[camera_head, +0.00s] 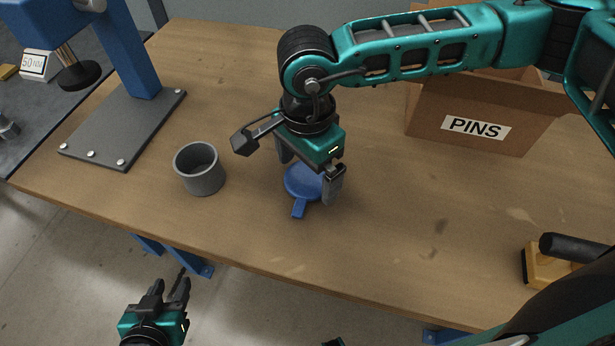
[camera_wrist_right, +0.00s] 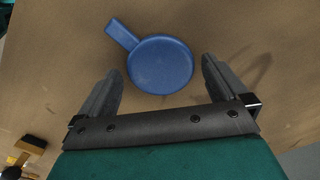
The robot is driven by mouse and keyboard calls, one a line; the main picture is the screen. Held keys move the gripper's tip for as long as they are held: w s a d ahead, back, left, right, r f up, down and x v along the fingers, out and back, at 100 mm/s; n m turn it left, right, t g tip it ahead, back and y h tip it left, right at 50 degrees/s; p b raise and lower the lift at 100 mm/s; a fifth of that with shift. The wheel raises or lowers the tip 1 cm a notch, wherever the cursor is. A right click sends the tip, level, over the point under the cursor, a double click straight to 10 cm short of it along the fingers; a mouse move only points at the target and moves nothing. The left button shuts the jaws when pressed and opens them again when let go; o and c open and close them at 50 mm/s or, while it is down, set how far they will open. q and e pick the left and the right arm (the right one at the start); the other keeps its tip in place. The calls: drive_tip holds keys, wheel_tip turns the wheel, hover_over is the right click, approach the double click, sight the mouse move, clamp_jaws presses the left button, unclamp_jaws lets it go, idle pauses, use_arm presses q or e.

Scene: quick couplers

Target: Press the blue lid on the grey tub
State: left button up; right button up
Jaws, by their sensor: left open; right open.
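The blue lid (camera_head: 300,206), round with a flat tab, lies on the wooden table in the head view. It also shows whole in the right wrist view (camera_wrist_right: 161,64), with its tab toward the upper left. My right gripper (camera_head: 311,176) is above the lid, open and empty, and hides part of it in the head view. In the right wrist view the two fingers (camera_wrist_right: 160,84) are spread on either side of the lid's near part. The grey tub (camera_head: 201,170) stands upright and open-topped, left of the lid. My left gripper (camera_head: 172,291) is open and empty, low in front of the table.
A blue press stand on a grey base plate (camera_head: 122,130) is behind the tub at the left. A cardboard box marked PINS (camera_head: 475,128) stands at the back right. A yellow block with a black handle (camera_head: 547,266) is at the right edge. The front middle table is clear.

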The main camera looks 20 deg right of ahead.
sight(307, 178)
drive_tip(key=shift+f, duration=0.6)
drive_tip(key=c, duration=0.9)
drive_tip(key=shift+r, duration=0.1)
drive_tip(key=shift+r, duration=0.45)
wheel_tip(307, 178, up, 19)
drive_tip(key=shift+r, duration=0.1)
